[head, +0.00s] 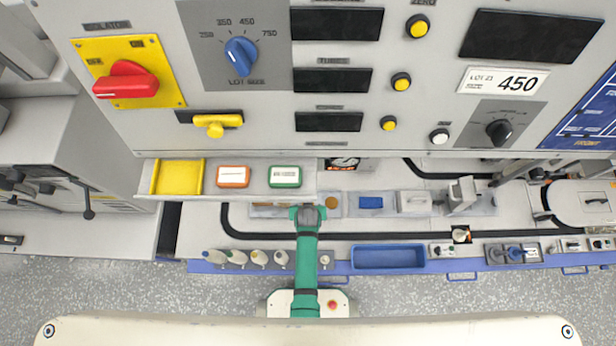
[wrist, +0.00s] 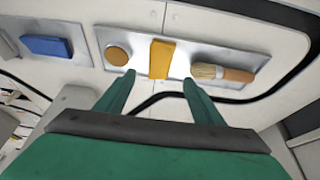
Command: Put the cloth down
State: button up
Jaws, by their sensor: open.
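The cloth (wrist: 162,56) is a folded yellow strip. In the wrist view it lies across the middle of a grey metal tray (wrist: 201,55), between a round brown disc (wrist: 118,56) and a brush (wrist: 224,72). My gripper (wrist: 158,79) is open, its two green fingers apart on either side of the cloth's near end. Nothing shows gripped, and I cannot tell how far the fingertips are above the tray. In the head view my gripper (head: 308,214) and arm cover the place where the cloth lies.
A blue block (wrist: 46,46) sits on a neighbouring plate. Above the tray in the head view is a shelf with a yellow tray (head: 178,177), an orange box (head: 233,176) and a green box (head: 285,176). Several bottles (head: 259,258) and a blue bin (head: 389,257) line the front.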

jog(key=s+r+t, duration=0.5)
jog(key=s+r, duration=0.7)
jog(key=r, duration=0.2)
jog(key=s+r+t, duration=0.3)
jog(key=s+r, duration=0.1)
jog(key=r, duration=1)
jog(key=s+r+t, duration=0.2)
jog(key=s+r, duration=0.2)
jog(key=r, duration=1)
jog(key=shift+s+r+t, duration=0.15)
jog(key=shift+s+t, duration=0.05)
jog(key=shift+t, duration=0.2)
